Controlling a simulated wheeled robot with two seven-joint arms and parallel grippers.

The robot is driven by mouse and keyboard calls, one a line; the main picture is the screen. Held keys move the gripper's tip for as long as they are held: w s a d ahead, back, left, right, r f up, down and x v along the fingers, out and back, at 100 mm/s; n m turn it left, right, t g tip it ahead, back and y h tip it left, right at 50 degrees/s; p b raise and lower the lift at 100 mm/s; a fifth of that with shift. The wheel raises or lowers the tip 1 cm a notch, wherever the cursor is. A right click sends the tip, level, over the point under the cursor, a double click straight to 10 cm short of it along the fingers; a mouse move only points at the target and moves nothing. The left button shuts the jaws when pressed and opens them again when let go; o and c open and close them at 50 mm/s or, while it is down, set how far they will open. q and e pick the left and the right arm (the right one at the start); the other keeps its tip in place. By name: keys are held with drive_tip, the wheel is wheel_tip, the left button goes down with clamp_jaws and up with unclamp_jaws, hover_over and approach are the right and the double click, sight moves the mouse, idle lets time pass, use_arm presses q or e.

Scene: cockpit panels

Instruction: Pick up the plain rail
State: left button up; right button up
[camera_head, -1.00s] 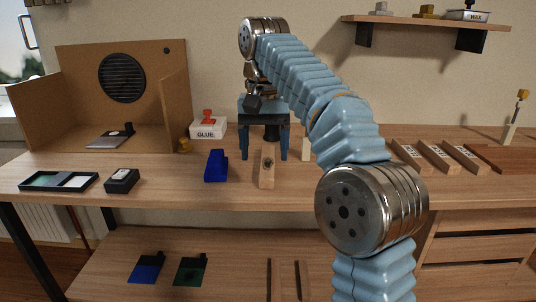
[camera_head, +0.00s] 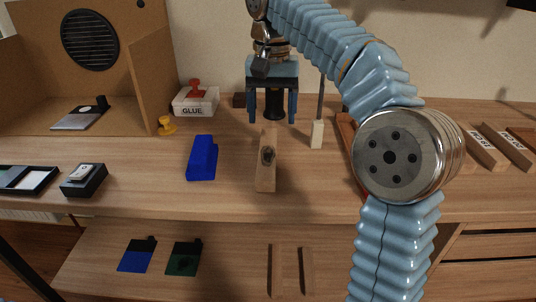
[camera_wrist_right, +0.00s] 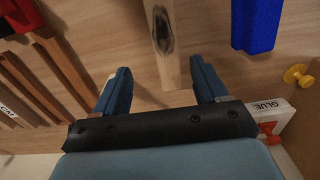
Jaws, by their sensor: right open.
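A pale wooden rail with a dark knot (camera_head: 265,175) lies on the bench, its length running away from me. It also shows at the top of the right wrist view (camera_wrist_right: 165,55). I cannot tell whether it is the plain rail. My right gripper (camera_head: 272,120) is open and empty, pointing down near the far end of this rail. Several labelled wooden rails (camera_head: 488,148) lie at the right. My left gripper is not in view.
A blue block (camera_head: 202,158) lies left of the knotted rail. A glue box (camera_head: 194,104), a yellow knob (camera_head: 167,125) and a small black box (camera_head: 84,179) stand farther left. A pale upright block (camera_head: 316,135) stands right of the gripper.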

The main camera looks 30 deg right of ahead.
hover_over(268, 151)
drive_tip(key=f, duration=0.3)
drive_tip(key=f+b, duration=0.1)
drive_tip(key=shift+d+f, duration=0.2)
drive_tip(key=shift+d, duration=0.1)
drive_tip(key=f, duration=0.3)
drive_tip(key=f+b, duration=0.1)
drive_tip(key=f, duration=0.1)
drive_tip(key=shift+a+f, duration=0.2)
drive_tip(key=shift+a, duration=0.1)
drive_tip(key=c, duration=1.2)
